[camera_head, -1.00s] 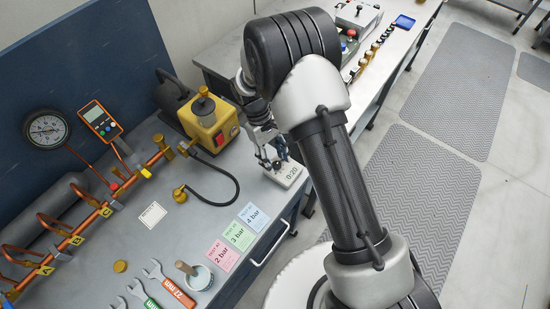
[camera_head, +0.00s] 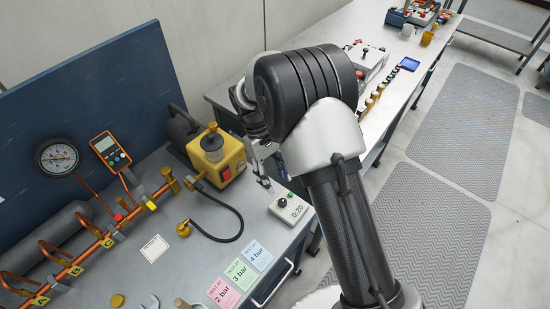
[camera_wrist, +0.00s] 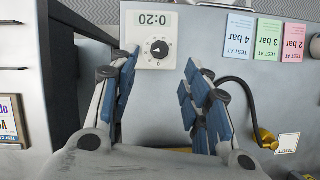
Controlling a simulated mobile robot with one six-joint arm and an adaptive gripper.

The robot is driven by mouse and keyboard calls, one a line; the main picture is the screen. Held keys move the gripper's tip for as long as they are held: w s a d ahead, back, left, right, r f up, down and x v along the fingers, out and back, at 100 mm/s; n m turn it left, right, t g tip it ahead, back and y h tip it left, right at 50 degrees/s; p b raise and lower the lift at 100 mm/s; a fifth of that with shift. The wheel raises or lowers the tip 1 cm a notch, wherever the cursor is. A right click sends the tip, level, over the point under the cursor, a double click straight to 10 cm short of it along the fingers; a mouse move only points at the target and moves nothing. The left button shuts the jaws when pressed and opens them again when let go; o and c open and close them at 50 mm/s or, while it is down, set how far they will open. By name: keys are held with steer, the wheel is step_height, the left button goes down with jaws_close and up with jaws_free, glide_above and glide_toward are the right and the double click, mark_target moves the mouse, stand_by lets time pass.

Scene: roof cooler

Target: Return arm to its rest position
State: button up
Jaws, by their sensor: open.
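My gripper (camera_head: 262,168) is open and empty above the right front part of the bench, partly hidden behind my arm in the head view. In the wrist view its two blue-padded fingers (camera_wrist: 160,72) stand apart with nothing between them. The white timer (camera_head: 291,210) with a dark knob and the reading 0:20 lies on the bench near its right edge, just beyond the fingertips. It also shows in the wrist view (camera_wrist: 155,38), upside down. The gripper appears clear of the timer.
A yellow pump (camera_head: 217,157) with a black hose stands left of my gripper. A copper pipe rig (camera_head: 110,235) and pressure gauge (camera_head: 58,157) are further left. Coloured test cards (camera_head: 240,272) lie in front. A second bench (camera_head: 385,88) holds several fittings. Floor at right is clear.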

steer(key=s+d+r+m+t+y, duration=0.1)
steer(key=s+d+r, duration=0.2)
steer(key=r, duration=0.4)
steer(key=s+d+r+m+t, duration=0.2)
steer(key=d+r, duration=0.1)
steer(key=r, duration=0.4)
steer(key=s+d+r+m+t+y, duration=0.1)
steer(key=s+d+r, duration=0.2)
steer(key=r, duration=0.4)
steer(key=s+d+r+m+t, duration=0.2)
steer(key=s+d, duration=0.1)
steer(key=s, duration=0.4)
steer(key=s+d+r+m+t+y, duration=0.1)
steer(key=s+d+m+t, duration=0.1)
steer(key=s, duration=0.6)
steer(key=shift+d+r, duration=0.4)
steer(key=shift+d, duration=0.25)
steer(key=shift+w+f, duration=0.1)
